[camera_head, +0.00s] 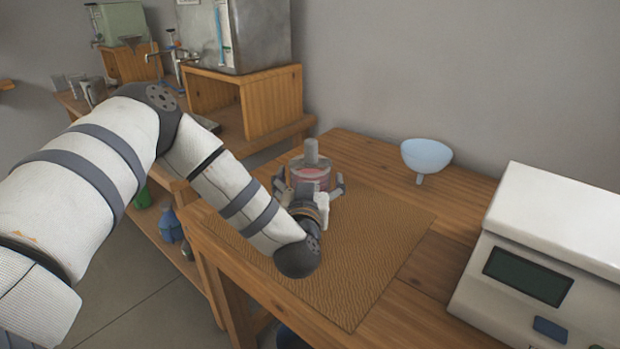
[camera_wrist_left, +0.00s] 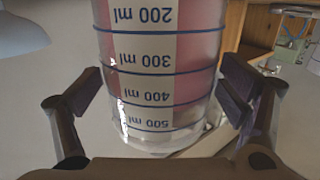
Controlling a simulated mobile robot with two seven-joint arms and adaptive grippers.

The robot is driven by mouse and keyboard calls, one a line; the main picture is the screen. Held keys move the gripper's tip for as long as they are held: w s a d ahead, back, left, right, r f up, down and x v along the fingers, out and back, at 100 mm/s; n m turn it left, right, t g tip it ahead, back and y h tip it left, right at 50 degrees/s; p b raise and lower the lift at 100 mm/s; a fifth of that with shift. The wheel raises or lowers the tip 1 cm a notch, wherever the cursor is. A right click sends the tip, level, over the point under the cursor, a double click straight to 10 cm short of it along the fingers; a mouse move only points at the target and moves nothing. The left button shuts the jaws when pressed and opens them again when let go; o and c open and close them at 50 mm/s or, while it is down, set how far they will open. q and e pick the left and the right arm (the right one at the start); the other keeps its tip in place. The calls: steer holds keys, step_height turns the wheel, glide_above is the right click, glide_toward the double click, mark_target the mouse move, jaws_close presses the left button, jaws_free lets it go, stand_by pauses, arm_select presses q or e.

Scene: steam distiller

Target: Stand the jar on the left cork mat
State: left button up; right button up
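The jar (camera_head: 311,174) is clear glass with something red in it and a grey knob-like top. It stands upright near the far left corner of the brown cork mat (camera_head: 375,245); its base is hidden by my gripper. My left gripper (camera_head: 309,186) is at the near side of the jar, one finger on each side. In the left wrist view the jar (camera_wrist_left: 162,65) shows upside-down blue ml marks between the finger pads. A gap shows on each side, so the gripper is open around it, not clamped. My right gripper is not in view.
A pale blue bowl or funnel (camera_head: 426,156) stands behind the mat. A white device with a dark display (camera_head: 527,277) fills the right side. Wooden stands with metal equipment (camera_head: 243,38) are at the back left. The mat's right part is bare.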

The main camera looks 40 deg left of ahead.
arm_select(q)
steer(key=shift+s+d+r, duration=0.15)
steer(key=shift+s+r, duration=0.05)
steer(key=shift+r, duration=0.05)
steer(key=p+v, duration=0.3)
steer(key=v, duration=0.8)
steer(key=shift+s, duration=0.3)
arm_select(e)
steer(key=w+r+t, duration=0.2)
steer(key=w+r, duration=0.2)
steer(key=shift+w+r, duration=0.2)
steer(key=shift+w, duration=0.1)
arm_select(q)
steer(key=shift+d+f, duration=0.1)
steer(key=shift+f, duration=0.05)
